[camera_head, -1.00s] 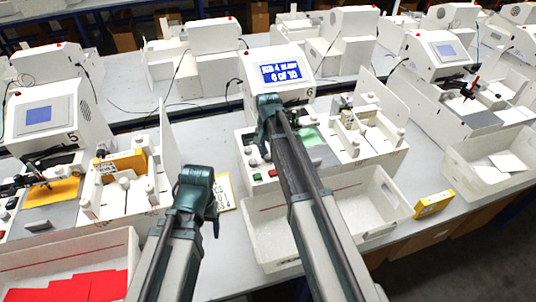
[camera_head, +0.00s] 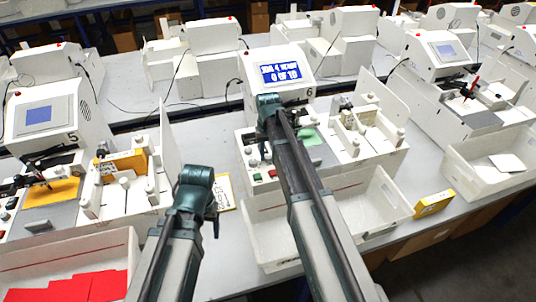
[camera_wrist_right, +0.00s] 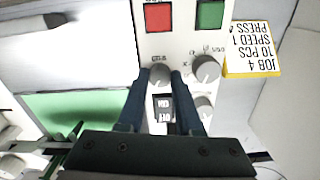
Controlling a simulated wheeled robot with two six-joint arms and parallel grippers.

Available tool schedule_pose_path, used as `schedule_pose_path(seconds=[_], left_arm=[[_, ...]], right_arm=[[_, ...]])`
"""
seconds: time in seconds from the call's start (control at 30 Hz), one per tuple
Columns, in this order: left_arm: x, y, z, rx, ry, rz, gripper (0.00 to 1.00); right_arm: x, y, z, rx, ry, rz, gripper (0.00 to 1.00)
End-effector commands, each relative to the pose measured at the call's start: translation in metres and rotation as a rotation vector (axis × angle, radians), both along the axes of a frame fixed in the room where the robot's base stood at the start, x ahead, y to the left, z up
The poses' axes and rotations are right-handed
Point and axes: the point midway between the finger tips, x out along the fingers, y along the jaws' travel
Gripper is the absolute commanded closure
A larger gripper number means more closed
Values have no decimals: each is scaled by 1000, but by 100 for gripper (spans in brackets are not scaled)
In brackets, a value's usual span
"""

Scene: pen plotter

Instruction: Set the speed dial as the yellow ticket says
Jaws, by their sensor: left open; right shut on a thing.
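The yellow ticket (camera_wrist_right: 252,47) lies beside the control panel in the right wrist view; upside down, it reads JOB 4, SPEED 1, 10 PCS and a partly cut PRESS line. It also shows in the head view (camera_head: 225,193), partly behind my left gripper (camera_head: 200,190), which is open and empty. My right gripper (camera_wrist_right: 160,76) is shut on a small grey knob (camera_wrist_right: 159,72) on the white panel. Its tiny label is not clearly legible. A larger dial (camera_wrist_right: 206,68) with a marked scale and another knob (camera_wrist_right: 204,105) sit beside it, apart from the fingers.
The plotter screen (camera_head: 281,73) shows job 4 and 0 OF 10. A red button (camera_wrist_right: 159,17), a green button (camera_wrist_right: 209,15) and an ON/OFF switch (camera_wrist_right: 163,108) are close by. A white bin (camera_head: 375,232) stands in front. Other plotters flank this one.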

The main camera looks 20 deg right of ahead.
Motion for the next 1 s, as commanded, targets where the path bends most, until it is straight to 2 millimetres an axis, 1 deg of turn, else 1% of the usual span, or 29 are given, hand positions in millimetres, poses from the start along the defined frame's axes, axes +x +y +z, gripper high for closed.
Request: schedule_pose_path(seconds=[0.13,0.33,0.87,0.9,0.97,1.0], left_arm=[[0,0,0,0,0,0,30],[0,0,0,0,0,0,30],[0,0,0,0,0,0,30],[0,0,0,0,0,0,30],[0,0,0,0,0,0,30],[0,0,0,0,0,0,30]], right_arm=[[0,0,0,0,0,73,100],[0,0,0,0,0,132,100],[0,0,0,0,0,155,100],[0,0,0,0,0,154,62],[0,0,0,0,0,154,52],[0,0,0,0,0,154,44]])
